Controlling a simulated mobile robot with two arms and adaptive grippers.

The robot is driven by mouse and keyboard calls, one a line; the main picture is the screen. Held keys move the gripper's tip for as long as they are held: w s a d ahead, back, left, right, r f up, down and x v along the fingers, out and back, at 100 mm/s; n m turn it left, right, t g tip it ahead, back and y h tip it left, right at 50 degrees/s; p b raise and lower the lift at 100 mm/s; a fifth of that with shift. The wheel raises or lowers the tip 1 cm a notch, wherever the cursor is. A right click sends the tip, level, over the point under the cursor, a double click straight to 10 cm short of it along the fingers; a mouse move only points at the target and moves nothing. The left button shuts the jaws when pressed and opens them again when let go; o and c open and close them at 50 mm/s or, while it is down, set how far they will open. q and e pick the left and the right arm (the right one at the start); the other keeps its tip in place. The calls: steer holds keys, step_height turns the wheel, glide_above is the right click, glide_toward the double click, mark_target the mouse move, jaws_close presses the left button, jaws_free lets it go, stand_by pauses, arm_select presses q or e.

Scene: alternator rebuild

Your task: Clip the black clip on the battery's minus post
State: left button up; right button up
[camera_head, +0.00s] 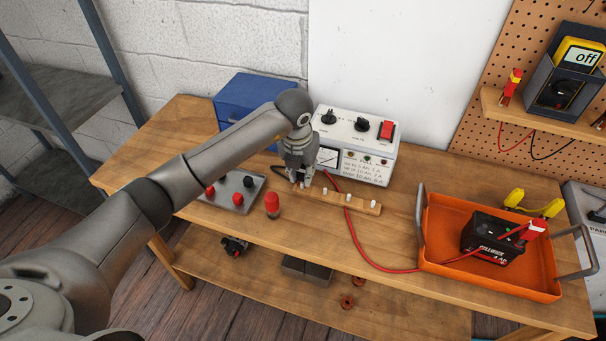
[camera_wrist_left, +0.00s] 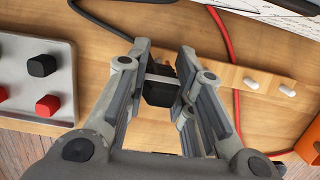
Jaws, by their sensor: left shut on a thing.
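My left gripper (camera_head: 300,181) is over the wooden peg strip in front of the charger (camera_head: 357,146). In the left wrist view its fingers (camera_wrist_left: 166,62) are closed on the black clip (camera_wrist_left: 160,88), at the strip's left end. A black cable (camera_wrist_left: 95,22) runs behind the fingers there. The battery (camera_head: 489,240) is black and sits in an orange tray (camera_head: 455,268), well to the right of my gripper. A red clip (camera_head: 535,229) is at the battery's right side, with the red cable running to it. I cannot make out the minus post. My right gripper is not in view.
The wooden strip (camera_head: 370,208) carries white pegs. A grey box (camera_head: 247,191) with red and black knobs and a red-capped item (camera_head: 272,206) stand left of it. The red cable (camera_head: 362,250) crosses the bench.

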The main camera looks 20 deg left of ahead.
arm_select(q)
step_height(320, 180, up, 4)
steer(key=shift+f+p, duration=0.25)
steer(key=shift+p, duration=0.8)
steer(key=shift+r, duration=0.3)
steer(key=shift+f, duration=0.1)
